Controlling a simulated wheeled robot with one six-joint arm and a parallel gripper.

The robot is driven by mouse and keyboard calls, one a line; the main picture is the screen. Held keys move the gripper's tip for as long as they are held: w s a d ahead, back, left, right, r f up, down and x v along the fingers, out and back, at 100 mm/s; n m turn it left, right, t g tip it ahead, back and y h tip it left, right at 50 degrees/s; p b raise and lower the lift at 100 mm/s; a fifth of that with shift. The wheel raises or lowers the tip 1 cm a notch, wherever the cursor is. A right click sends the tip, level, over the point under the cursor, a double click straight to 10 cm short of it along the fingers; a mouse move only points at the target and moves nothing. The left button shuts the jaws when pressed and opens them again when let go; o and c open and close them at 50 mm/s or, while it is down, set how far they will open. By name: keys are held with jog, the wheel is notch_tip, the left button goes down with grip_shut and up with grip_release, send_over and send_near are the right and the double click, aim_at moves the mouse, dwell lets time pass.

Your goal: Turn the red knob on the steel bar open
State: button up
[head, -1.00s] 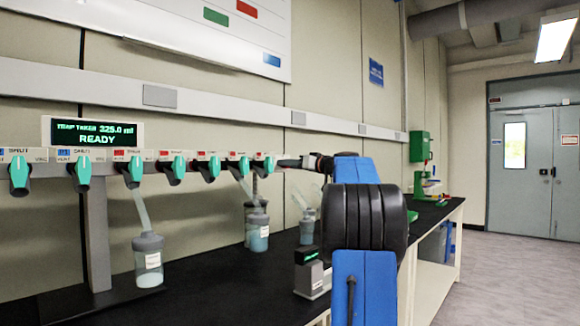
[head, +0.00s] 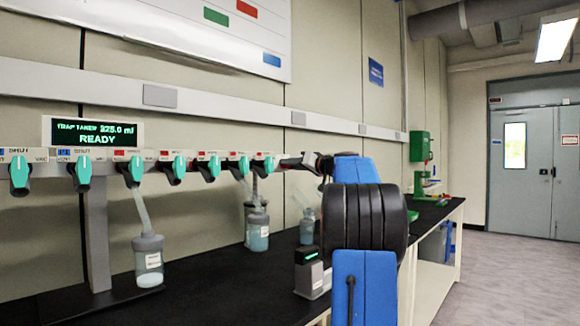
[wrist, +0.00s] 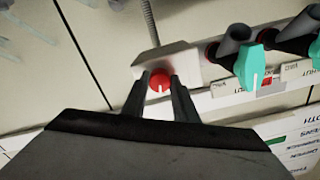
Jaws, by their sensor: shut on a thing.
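The red knob (wrist: 160,79) shows in the wrist view between the two dark fingers of my gripper (wrist: 159,84). A thin white line marks its face, pointing down in the picture. The fingers are shut on the knob from both sides. The knob sits on a pale metal block at the end of the steel bar (head: 104,155). In the head view my gripper (head: 284,162) reaches the bar's right end, and the red knob is hidden there behind the gripper and arm.
Several teal valve knobs (head: 132,171) line the bar; one teal knob (wrist: 250,67) is close beside my gripper. A small device (head: 309,277) stands on the black bench (head: 225,295). A display (head: 92,133) reads READY.

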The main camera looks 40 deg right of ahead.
jog(key=shift+d+f+m, duration=0.1)
jog(key=shift+m, duration=7.5)
jog(key=o, duration=1.1)
jog(key=shift+c, duration=0.2)
jog(key=s+d, duration=0.1)
jog(key=s, duration=1.6)
jog(key=shift+s+d, duration=0.15)
jog(key=shift+s, duration=0.1)
